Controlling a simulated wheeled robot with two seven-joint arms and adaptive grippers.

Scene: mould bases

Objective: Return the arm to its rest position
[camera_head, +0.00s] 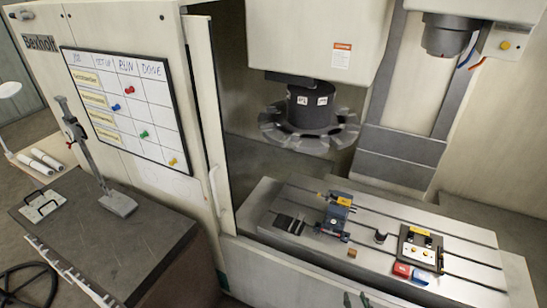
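My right gripper (357,299) shows only as two dark fingertips at the bottom edge of the head view, in front of the machine's lower front wall. The fingertips stand apart with a gap between them, and I see nothing held there. The rest of that gripper and its arm are cut off by the frame. My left gripper and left arm are not in view.
The machine table (460,240) carries a blue vise (335,215), a dark plate with a light block (420,248) and a red-and-blue block (411,273). A tool carousel (290,130) hangs above. A grey bench (100,245) with a height gauge (117,203) stands left.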

